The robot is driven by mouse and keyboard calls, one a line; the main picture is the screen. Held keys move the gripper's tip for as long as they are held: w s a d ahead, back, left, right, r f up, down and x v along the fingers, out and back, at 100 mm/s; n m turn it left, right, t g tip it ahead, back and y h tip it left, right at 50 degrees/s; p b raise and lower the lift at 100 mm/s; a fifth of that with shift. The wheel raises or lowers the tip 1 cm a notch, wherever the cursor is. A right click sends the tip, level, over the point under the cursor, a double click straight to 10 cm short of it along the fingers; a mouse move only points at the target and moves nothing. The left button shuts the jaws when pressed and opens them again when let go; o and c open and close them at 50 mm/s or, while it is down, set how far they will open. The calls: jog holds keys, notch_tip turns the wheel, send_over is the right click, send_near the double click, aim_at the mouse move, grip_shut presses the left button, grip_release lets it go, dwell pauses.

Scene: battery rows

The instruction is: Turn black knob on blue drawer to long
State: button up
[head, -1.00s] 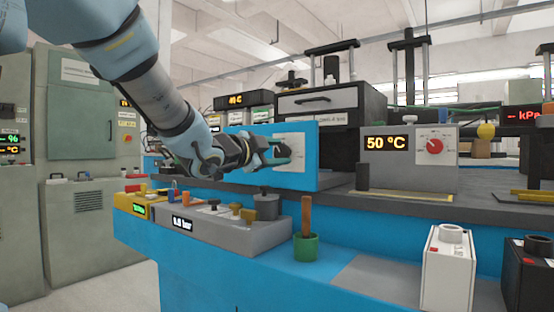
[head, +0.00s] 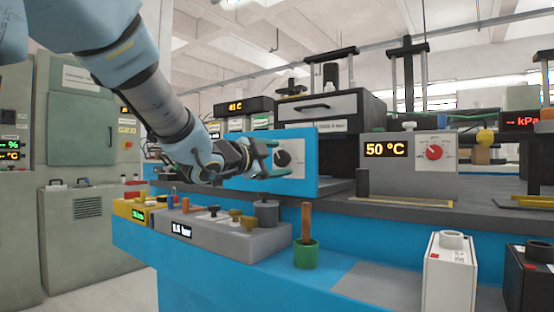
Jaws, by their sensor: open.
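The blue drawer (head: 308,180) stands out from the bench, its blue front facing me with a pale plate (head: 295,146). The black knob (head: 283,158) shows on that plate, just right of my gripper's fingers. The plate's markings are too small to read, so I cannot tell where the knob points. My gripper (head: 276,160) is open, with green-tipped fingers in front of the drawer's left part. Its fingers are close to the knob's left side; I cannot tell whether they touch it. Nothing is between them that I can see.
A grey box with a red knob (head: 433,152) and a "50 °C" display stands to the right. A grey panel with several small knobs (head: 228,231) lies below my gripper. A green cup (head: 306,253) with a brown stick is in front. A white box (head: 449,275) stands front right.

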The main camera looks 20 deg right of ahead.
jog(key=p+v, duration=0.1)
jog(key=v, duration=1)
jog(key=shift+p, duration=0.4)
jog(key=shift+w, duration=0.1)
